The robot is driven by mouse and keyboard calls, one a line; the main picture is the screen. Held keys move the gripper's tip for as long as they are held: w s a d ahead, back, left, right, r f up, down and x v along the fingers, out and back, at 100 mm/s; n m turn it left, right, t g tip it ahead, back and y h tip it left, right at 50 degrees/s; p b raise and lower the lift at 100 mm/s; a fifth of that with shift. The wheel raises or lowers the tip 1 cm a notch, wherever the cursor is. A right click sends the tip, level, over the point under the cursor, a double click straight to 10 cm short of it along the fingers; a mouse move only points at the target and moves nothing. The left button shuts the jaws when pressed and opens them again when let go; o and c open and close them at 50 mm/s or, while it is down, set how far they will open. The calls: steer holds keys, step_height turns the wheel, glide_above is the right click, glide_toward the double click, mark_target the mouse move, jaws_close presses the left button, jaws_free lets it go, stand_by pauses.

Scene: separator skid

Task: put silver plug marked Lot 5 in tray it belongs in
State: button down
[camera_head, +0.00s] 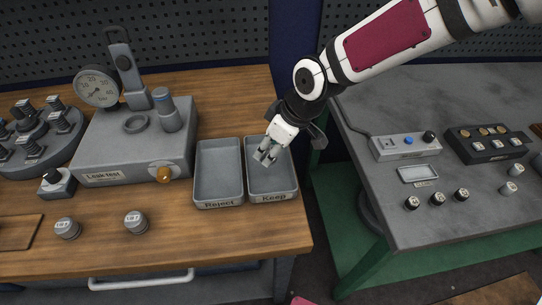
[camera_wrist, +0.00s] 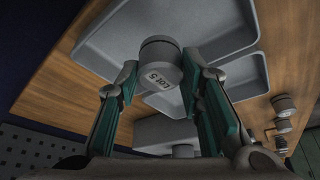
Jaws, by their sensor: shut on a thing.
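My gripper (camera_head: 266,155) is above the tray labelled Keep (camera_head: 272,197), on the wooden bench. In the wrist view my gripper (camera_wrist: 158,80) is shut on the silver plug (camera_wrist: 159,58), a short grey cylinder whose side reads LOT 5. In the head view the fingers largely hide the plug, and I cannot tell its exact height over the tray. The tray labelled Reject (camera_head: 219,204) stands just left of Keep. Both trays look empty where visible.
Left of the trays is a leak test unit (camera_head: 135,145) with a dial gauge (camera_head: 97,87). Two capped plugs (camera_head: 135,222) (camera_head: 67,228) stand on the bench front. Right, across a gap, a grey table (camera_head: 440,215) holds a switch box (camera_head: 405,145) and several small plugs.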

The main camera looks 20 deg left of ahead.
steer(key=shift+w+f, duration=0.1)
steer(key=shift+f, duration=1.65)
steer(key=c, duration=1.1)
jaws_free()
steer(key=shift+f, duration=0.15)
steer(key=p+v, duration=0.1)
steer(key=v, duration=1.1)
